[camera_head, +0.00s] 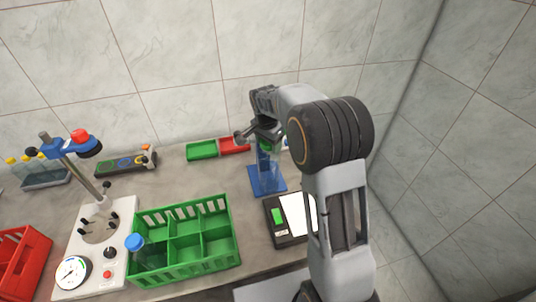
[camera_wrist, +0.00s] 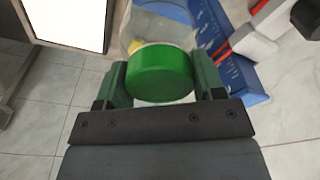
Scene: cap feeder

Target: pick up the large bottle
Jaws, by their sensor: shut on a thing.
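My gripper (camera_wrist: 161,82) is shut on the round green cap (camera_wrist: 160,72) of a bottle, with one finger on each side of it. The clear, see-through bottle body (camera_wrist: 150,24) shows beyond the cap in the wrist view. In the head view my gripper (camera_head: 264,138) is above the blue stand (camera_head: 268,184), and the bottle is mostly hidden there. I cannot tell whether the bottle touches the stand.
A black scale (camera_head: 282,234) with a white plate is right of the crate. A white machine with a gauge (camera_head: 73,272) and a red bin (camera_head: 38,246) are at left. Green (camera_head: 202,150) and red (camera_head: 234,145) trays lie at the back. Some counter behind the crate is clear.

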